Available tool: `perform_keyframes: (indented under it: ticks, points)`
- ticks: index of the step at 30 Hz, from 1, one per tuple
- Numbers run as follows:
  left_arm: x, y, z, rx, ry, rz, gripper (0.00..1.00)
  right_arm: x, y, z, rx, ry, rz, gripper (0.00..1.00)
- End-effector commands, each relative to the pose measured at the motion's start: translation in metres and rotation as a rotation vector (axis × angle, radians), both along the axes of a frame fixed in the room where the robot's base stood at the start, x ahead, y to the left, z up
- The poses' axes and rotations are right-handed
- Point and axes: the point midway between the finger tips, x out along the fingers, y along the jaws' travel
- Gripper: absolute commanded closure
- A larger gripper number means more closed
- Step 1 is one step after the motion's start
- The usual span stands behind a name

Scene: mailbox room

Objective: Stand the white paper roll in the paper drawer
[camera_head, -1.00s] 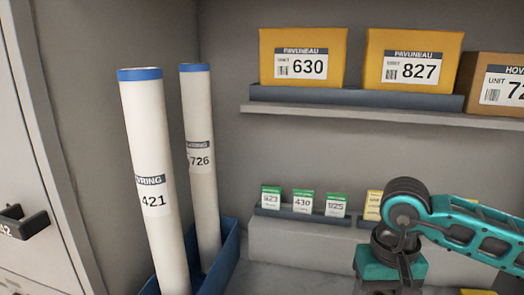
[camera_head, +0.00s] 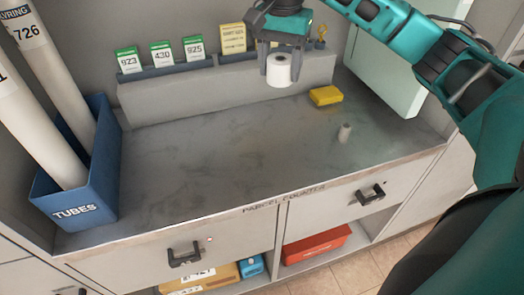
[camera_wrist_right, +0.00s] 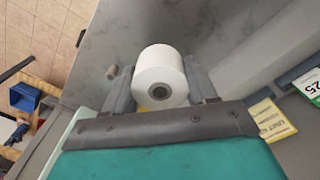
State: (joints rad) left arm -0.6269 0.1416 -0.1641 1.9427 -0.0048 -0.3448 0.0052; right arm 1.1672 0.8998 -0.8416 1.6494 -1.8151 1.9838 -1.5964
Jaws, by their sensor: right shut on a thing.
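My right gripper (camera_head: 279,66) is shut on the white paper roll (camera_head: 279,77) and holds it in the air above the back of the grey counter. In the right wrist view the roll (camera_wrist_right: 159,76) sits between the two fingers, its round end with the dark core hole facing the camera. Two drawer fronts are under the counter, a left one (camera_head: 130,270) and a right one (camera_head: 325,207), each with a black handle. Both look closed. I cannot read which is the paper drawer. My left gripper is not in view.
A yellow block (camera_head: 325,96) and a small grey cylinder (camera_head: 344,133) stand on the counter (camera_head: 215,160). A blue tube bin (camera_head: 100,185) with two long tubes is at the left. Numbered cards (camera_head: 160,54) line the back ledge. The counter's middle is clear.

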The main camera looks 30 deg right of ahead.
Motion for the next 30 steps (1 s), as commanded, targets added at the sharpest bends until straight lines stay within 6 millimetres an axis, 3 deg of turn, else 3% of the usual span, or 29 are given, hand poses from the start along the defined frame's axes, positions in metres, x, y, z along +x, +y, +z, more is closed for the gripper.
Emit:
perform_keyframes:
  ticks: [5, 21, 30]
  points:
    - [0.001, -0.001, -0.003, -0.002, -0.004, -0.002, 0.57, 0.000, -0.011, -0.004, 0.007, 0.008, -0.081, 0.74]
    - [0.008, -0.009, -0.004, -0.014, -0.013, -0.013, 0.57, -0.001, -0.012, -0.133, 0.007, 0.008, -0.082, 0.74]
    - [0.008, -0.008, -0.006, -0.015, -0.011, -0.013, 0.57, 0.000, -0.011, -0.159, 0.007, 0.006, -0.081, 0.74]
